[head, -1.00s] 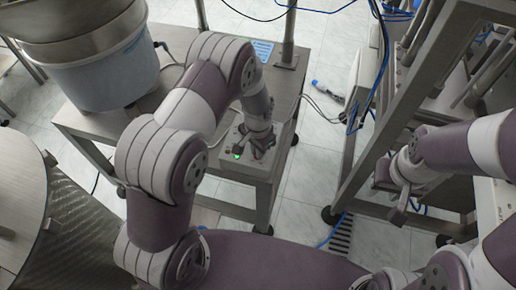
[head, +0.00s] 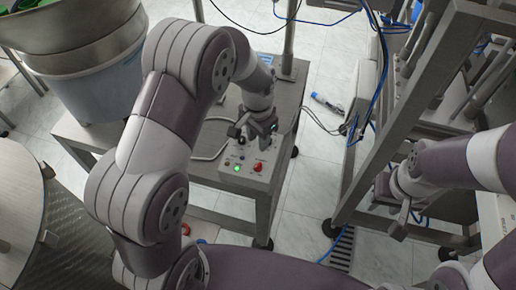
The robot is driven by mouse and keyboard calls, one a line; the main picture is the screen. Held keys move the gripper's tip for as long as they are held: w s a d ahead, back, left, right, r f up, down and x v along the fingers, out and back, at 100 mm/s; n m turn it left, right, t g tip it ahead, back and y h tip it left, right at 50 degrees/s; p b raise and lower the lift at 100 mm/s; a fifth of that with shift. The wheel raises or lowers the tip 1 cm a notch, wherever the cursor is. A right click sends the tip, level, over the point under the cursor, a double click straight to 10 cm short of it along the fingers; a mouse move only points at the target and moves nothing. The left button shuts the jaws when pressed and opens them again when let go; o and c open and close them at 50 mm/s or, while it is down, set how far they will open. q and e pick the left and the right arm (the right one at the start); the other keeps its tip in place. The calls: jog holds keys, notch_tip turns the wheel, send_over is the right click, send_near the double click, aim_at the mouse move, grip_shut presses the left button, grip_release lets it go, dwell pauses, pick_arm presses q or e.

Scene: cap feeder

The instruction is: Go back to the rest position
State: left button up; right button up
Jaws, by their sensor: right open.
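My left arm reaches in from the left, and its gripper (head: 253,135) hangs just behind and above the control box (head: 240,180). Its fingertips are small and dark here, so I cannot tell how far apart they are. The box has a lit green button (head: 237,168) and a red knob (head: 258,167) on its front panel, both uncovered. My right gripper (head: 399,215) is at the right, pointing down beside the metal frame. It is open, and no held object shows in it.
The box stands on a steel table (head: 210,132). A large feeder bowl (head: 85,45) over a blue-grey drum fills the upper left. A round metal plate (head: 20,215) is at the lower left. A metal frame (head: 400,120) with blue cables stands at the right. Floor shows between table and frame.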

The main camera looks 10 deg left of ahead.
pick_arm(q)
jog(key=shift+r, duration=0.3)
jog(key=s+a+r+n, duration=0.2)
jog(key=s+n, duration=0.1)
jog(key=s, duration=0.4)
jog(key=s+a+r+n+t, duration=0.1)
jog(key=s+a+r+n, duration=0.2)
jog(key=s, duration=0.4)
jog(key=shift+s+a+r, duration=0.2)
jog(key=shift+a+r, duration=0.05)
